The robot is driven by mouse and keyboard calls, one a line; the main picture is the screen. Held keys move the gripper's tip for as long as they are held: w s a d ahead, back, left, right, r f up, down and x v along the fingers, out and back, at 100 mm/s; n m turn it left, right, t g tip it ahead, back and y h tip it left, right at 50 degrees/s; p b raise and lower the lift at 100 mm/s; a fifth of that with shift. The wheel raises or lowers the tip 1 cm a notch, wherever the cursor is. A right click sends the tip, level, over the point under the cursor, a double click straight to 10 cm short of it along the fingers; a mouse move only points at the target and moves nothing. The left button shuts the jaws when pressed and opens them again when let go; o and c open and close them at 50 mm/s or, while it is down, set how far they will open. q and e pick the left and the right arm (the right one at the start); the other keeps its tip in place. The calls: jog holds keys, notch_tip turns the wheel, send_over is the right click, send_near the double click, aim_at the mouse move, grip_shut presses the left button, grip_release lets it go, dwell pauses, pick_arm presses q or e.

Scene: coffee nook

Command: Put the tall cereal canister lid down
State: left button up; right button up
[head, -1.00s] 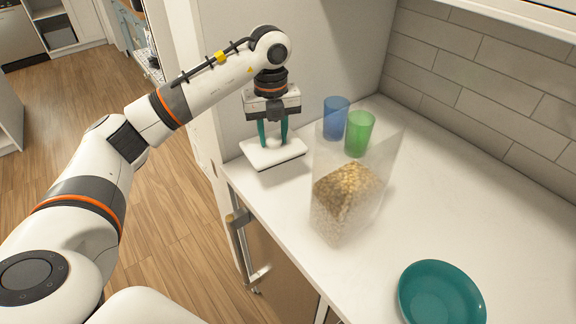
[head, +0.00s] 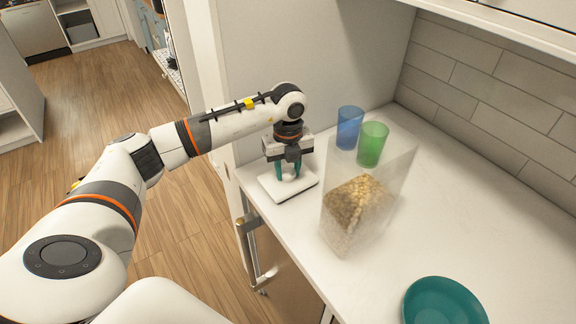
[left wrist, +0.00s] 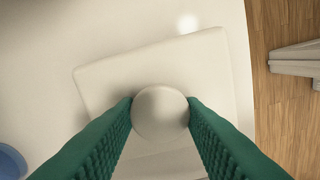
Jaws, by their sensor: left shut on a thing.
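The lid (head: 300,190) is a white square plate with a round knob. It is at the left end of the white counter, roughly flat. The lid also shows in the left wrist view (left wrist: 110,80). My left gripper (head: 290,174) points down with its green fingers shut on the knob (left wrist: 160,112). I cannot tell whether the lid's underside touches the counter. The tall clear canister (head: 360,205), part filled with cereal, stands open-topped to the right of the lid. My right gripper is not in view.
A blue cup (head: 349,128) and a green cup (head: 372,146) stand behind the canister. A teal bowl (head: 445,305) is at the front right. A wall panel rises behind the lid, and the counter's front edge is close to it. The right of the counter is clear.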

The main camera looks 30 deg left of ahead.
aim_at(287, 172)
pick_arm(q)
jog(key=o, duration=0.5)
jog(key=shift+f, duration=0.15)
jog(key=o, duration=0.5)
jog(key=shift+r, duration=0.35)
notch_tip(287, 172, up, 12)
jog(key=b, duration=0.2)
jog(key=shift+f+b, duration=0.15)
jog(key=shift+b, duration=0.15)
